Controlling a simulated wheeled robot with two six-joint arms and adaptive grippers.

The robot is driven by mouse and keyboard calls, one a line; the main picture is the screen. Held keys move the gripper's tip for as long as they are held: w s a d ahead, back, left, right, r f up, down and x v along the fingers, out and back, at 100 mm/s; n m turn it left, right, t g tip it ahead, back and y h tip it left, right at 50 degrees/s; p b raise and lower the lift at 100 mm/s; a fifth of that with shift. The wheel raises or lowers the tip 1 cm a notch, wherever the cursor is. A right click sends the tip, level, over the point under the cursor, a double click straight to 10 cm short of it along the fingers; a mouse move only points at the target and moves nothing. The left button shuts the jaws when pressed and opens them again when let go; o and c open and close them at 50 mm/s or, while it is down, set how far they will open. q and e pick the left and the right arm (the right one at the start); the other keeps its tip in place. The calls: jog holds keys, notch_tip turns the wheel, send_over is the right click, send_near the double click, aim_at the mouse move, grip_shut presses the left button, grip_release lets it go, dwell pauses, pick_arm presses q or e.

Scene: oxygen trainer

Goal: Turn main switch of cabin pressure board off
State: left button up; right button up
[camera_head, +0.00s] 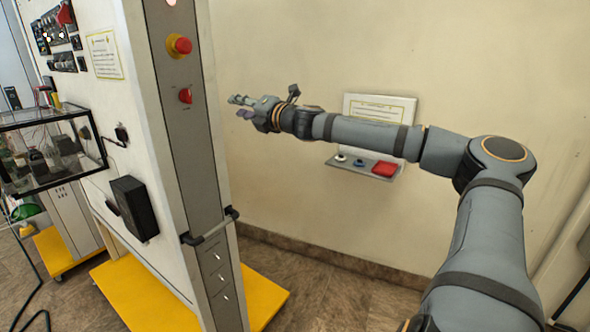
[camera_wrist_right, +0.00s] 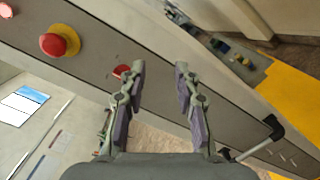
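The pressure board's grey panel (camera_head: 185,140) stands upright at the left of the head view. A red rotary switch (camera_head: 185,95) sits on it, below a red mushroom button on a yellow base (camera_head: 180,45). I cannot read which of these is the main switch or its position. My right gripper (camera_head: 238,106) is to the right of the panel in the head view, apart from the rotary switch. In the right wrist view, its two fingers (camera_wrist_right: 160,72) are spread with nothing between them. The rotary switch (camera_wrist_right: 121,71) shows just left of the left finger's tip, partly covered. My left gripper is not in view.
A black handle (camera_head: 210,226) sticks out lower on the panel, above several small toggle switches. A yellow base (camera_head: 265,295) extends at floor level. A wall shelf (camera_head: 365,168) with small items is behind my right arm. Wall space around the gripper is clear.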

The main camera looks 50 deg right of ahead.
jog(key=s+d+f+m+g+h, duration=0.1)
jog(key=d+f+m+h, duration=0.1)
jog(key=d+f+m, duration=0.3)
jog(key=s+d+f+m+g+h+p, duration=0.1)
jog(key=d+f+m+h, duration=0.2)
jog(key=d+f, duration=1)
notch_tip(320, 180, down, 6)
jog(key=m, duration=0.3)
jog(key=shift+d+r+g, duration=0.15)
jog(key=shift+d+g, duration=0.15)
jog(key=shift+g, duration=0.1)
